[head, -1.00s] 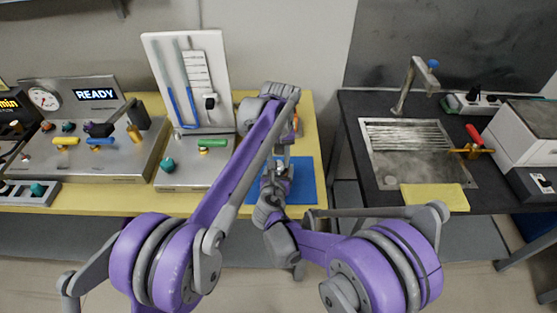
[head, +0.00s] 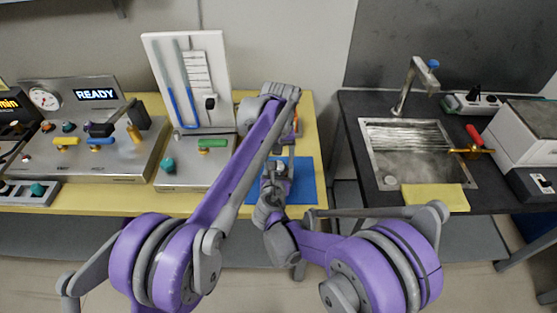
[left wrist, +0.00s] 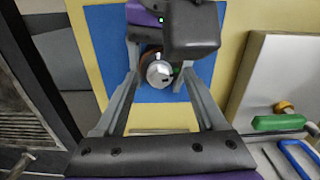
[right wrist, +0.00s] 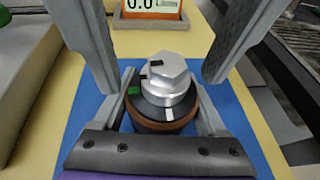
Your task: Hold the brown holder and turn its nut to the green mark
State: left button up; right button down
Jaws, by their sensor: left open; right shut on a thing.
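The brown holder (right wrist: 180,125) stands upright on a blue mat (head: 307,180). Its silver hex nut (right wrist: 168,72) has a black mark on its upper left. The black mark is apart from the green one. My right gripper (right wrist: 165,118) is shut on the holder. My left gripper (left wrist: 158,75) is open, its fingers on either side of the nut (left wrist: 160,72), from above; I see no contact. In the head view my arms hide the holder.
A digital display box (right wrist: 150,8) stands behind the holder. A box with a green handle (head: 212,143) and a white upright board (head: 205,60) stand to the left. A sink (head: 415,150) with a yellow cloth (head: 434,197) is on the right table.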

pick_arm(q)
notch_tip(320, 180, up, 12)
dwell(0.6)
pick_arm(e)
grip_release()
